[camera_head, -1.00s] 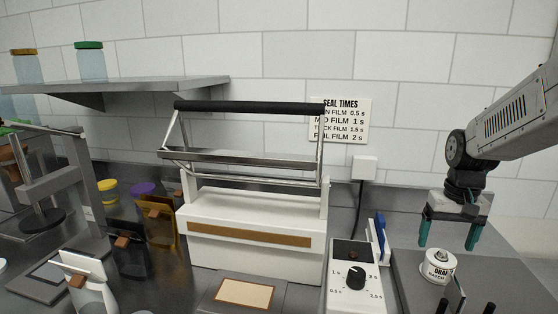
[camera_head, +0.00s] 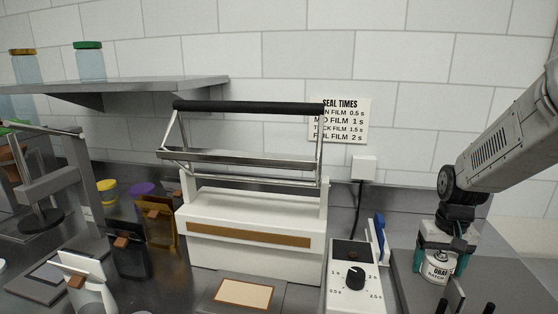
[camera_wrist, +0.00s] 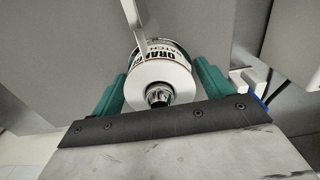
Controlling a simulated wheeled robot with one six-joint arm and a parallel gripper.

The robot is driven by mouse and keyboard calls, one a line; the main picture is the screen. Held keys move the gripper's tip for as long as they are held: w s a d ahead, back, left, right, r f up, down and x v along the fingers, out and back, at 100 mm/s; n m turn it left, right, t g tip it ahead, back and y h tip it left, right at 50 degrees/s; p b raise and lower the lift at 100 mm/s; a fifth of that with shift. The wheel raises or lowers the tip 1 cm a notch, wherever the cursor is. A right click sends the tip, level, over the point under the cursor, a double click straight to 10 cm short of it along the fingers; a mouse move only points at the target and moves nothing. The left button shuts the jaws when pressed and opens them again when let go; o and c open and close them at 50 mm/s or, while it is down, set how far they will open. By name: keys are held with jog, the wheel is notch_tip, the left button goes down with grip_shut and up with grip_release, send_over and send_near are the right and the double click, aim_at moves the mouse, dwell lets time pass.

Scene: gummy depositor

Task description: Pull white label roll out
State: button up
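The white label roll (camera_head: 437,269), with dark print reading "ORAN..." and "BATCH", stands on the grey surface at the right in the head view. My gripper (camera_head: 442,262) is down over it, with one teal finger on each side. In the wrist view the roll (camera_wrist: 163,82) lies between the two fingers of my gripper (camera_wrist: 160,82). A narrow gap seems to show beside the right finger, so the fingers look open around the roll. A pale strip crosses the roll's upper part in the wrist view. The far side of the roll is hidden.
Two dark upright posts (camera_head: 455,296) stand just in front of the roll. A white control box with a dial (camera_head: 355,277) and a blue upright piece (camera_head: 380,240) are to its left. The white sealer (camera_head: 250,240) stands further left. The grey surface right of the roll is clear.

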jog(key=c, duration=0.5)
jog(key=o, duration=0.8)
jog(key=shift+f, duration=0.2)
